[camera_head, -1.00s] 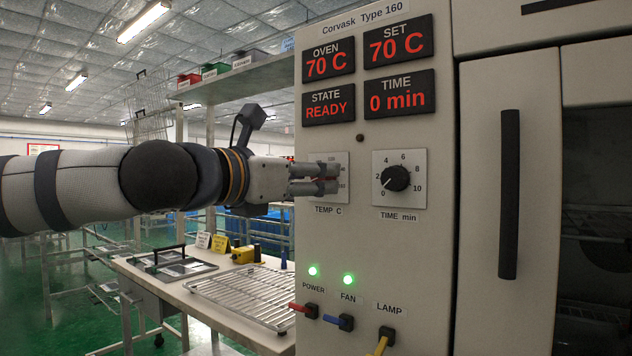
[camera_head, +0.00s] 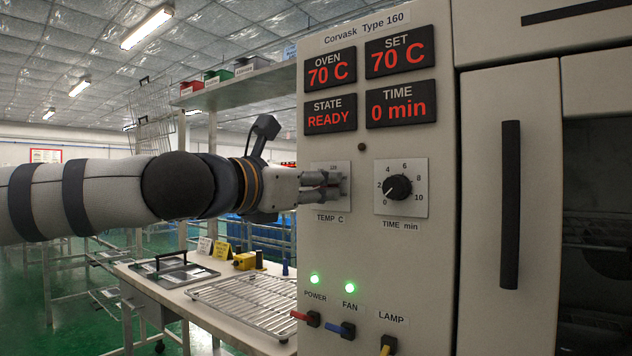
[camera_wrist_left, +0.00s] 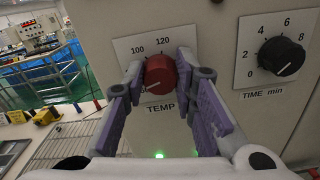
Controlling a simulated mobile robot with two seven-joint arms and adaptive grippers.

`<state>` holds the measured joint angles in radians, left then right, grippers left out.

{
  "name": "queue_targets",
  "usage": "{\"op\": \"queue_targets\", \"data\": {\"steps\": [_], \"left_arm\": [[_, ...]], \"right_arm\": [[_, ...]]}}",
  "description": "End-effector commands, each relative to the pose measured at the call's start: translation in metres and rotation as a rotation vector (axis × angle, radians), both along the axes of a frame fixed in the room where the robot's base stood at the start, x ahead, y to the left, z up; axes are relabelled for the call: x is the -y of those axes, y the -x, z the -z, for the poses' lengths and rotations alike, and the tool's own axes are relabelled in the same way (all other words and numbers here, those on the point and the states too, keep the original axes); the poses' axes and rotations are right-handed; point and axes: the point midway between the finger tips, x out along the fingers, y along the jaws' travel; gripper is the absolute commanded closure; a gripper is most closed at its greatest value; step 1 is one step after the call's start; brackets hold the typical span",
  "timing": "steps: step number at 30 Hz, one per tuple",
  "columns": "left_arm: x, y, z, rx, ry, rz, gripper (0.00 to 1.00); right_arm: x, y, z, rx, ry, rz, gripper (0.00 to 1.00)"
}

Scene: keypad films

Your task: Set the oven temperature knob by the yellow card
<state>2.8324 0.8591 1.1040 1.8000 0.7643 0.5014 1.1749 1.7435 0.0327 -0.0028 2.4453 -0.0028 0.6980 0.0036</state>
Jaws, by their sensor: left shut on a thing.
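The red temperature knob (camera_wrist_left: 160,74) sits on a white TEMP C plate (camera_head: 318,205) on the oven's front panel. My left gripper (camera_head: 338,185) is at this knob, its fingers shut on the knob's two sides; the purple-padded fingers also show in the left wrist view (camera_wrist_left: 162,82). The fingers hide most of the dial; 100 and 120 show above the knob in the wrist view. The SET display (camera_head: 402,57) reads 70 C and the OVEN display (camera_head: 331,70) reads 70 C. A small yellow card (camera_head: 222,249) stands on the bench; its writing is too small to read.
The black time knob (camera_head: 397,187) is right of the temperature knob. Red, blue and yellow switches (camera_head: 347,329) stick out below, under two green lamps. A white card (camera_head: 204,246), a wire rack (camera_head: 243,297) and a yellow device (camera_head: 245,261) are on the bench.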

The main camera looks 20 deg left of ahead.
Motion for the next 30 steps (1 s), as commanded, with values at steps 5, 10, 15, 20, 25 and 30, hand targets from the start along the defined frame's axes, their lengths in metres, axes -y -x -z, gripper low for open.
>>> {"op": "queue_targets", "data": {"steps": [5,10,15,20,25,30], "left_arm": [[0.001,0.002,-0.003,0.039,-0.105,0.000,1.00],[0.001,0.003,-0.004,0.092,-0.247,-0.001,1.00],[0.003,0.003,-0.004,0.149,-0.401,0.000,1.00],[0.003,0.003,-0.004,0.201,-0.544,-0.001,1.00],[0.003,0.003,-0.003,0.256,-0.696,-0.002,1.00],[0.004,0.004,-0.003,0.311,-0.848,-0.002,1.00]], "right_arm": [[0.000,-0.008,-0.009,0.025,0.000,0.001,0.60],[0.000,-0.017,-0.019,0.054,0.000,0.003,0.60],[0.000,-0.026,-0.029,0.085,0.000,0.003,0.60],[0.000,-0.035,-0.038,0.115,-0.001,0.004,0.60],[0.000,-0.044,-0.047,0.147,-0.001,0.005,0.60],[-0.001,-0.054,-0.056,0.181,-0.001,0.006,0.60]]}}
